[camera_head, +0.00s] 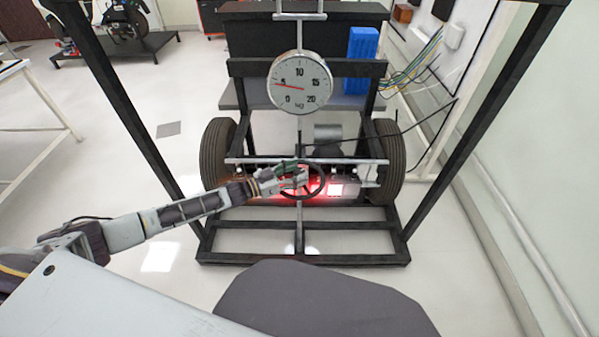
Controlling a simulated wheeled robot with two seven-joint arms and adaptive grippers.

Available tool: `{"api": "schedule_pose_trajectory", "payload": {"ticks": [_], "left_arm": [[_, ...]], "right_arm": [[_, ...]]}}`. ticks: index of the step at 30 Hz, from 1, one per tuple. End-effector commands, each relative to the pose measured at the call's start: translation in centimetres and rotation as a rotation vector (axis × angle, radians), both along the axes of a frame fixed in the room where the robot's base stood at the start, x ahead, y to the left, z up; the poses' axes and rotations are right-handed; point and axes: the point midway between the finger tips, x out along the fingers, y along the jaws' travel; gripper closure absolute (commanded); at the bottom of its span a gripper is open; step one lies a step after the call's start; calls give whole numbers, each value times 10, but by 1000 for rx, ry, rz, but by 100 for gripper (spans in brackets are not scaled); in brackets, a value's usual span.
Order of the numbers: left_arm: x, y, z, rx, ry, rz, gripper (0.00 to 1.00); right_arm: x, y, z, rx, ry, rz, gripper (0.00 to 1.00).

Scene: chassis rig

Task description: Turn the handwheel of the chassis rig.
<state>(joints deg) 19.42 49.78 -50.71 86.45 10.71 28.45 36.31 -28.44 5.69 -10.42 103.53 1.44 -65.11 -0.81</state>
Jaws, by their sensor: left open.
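The handwheel (320,184) is a dark ring low in the middle of the chassis rig (305,258). My left arm reaches in from the left, and my left gripper (302,180) is open at the handwheel, overlapping its left and middle part. I cannot tell whether the fingers touch the rim. Part of the wheel's rim and hub is hidden behind the gripper. A round white gauge (300,83) hangs above the wheel, with its red needle pointing left near the 5 mark. My right gripper is not in view.
Tyres (216,152) and (384,160) flank the wheel. Black frame posts slant up on both sides. A red glow lights the area below the wheel. A blue block (362,47) stands behind, with cables (412,70) at right. A white table (35,125) stands at far left.

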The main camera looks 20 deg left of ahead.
Motion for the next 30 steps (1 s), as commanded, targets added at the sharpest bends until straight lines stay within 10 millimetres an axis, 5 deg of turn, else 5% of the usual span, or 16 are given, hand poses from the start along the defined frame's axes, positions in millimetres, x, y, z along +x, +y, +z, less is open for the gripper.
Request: {"api": "schedule_pose_trajectory", "payload": {"ticks": [17, 30], "left_arm": [[9, -11, 0, 0, 0, -1, 43], [9, -11, 0, 0, 0, -1, 98]], "right_arm": [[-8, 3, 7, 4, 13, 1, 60], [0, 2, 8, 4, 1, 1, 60]]}}
